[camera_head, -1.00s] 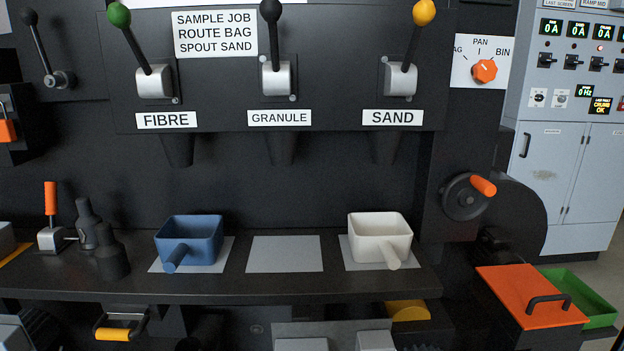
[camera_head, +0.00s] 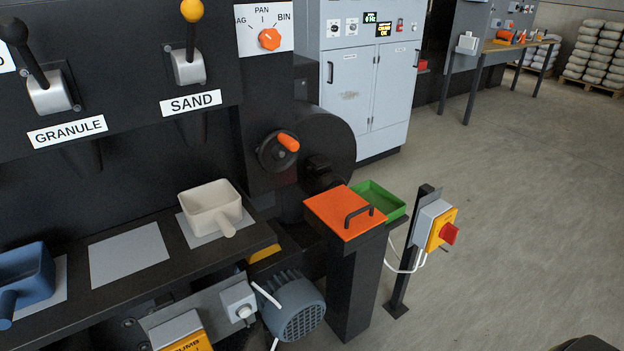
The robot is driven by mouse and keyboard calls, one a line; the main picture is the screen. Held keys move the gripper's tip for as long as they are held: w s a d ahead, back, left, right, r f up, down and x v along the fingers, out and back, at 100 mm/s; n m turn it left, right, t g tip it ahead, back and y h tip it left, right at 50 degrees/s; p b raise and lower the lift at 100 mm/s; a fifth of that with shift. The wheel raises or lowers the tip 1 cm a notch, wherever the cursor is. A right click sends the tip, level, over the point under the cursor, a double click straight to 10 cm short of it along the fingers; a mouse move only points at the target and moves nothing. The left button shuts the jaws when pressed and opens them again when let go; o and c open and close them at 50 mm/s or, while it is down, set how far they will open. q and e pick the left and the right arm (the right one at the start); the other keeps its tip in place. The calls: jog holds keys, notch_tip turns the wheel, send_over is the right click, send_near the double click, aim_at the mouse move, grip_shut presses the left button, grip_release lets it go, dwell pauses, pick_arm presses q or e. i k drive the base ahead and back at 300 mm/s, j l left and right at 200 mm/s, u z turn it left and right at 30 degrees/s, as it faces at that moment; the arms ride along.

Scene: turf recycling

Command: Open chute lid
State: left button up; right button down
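The chute lid (camera_head: 335,208) is a flat orange plate with a black bar handle (camera_head: 359,215) on top. It lies shut on top of a black square chute post (camera_head: 355,285), right of the machine. A small dark shape shows at the bottom right edge; I cannot tell what it is. Neither of my grippers can be made out in the view.
A green tray (camera_head: 382,200) sits just behind the lid. A post with a red emergency button (camera_head: 450,234) stands to its right. An orange-handled crank (camera_head: 287,143) is on the machine behind. A white scoop (camera_head: 212,207) stands on the shelf at left. The floor at right is clear.

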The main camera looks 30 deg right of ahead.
aim_at(346, 213)
jog(key=z, duration=1.1)
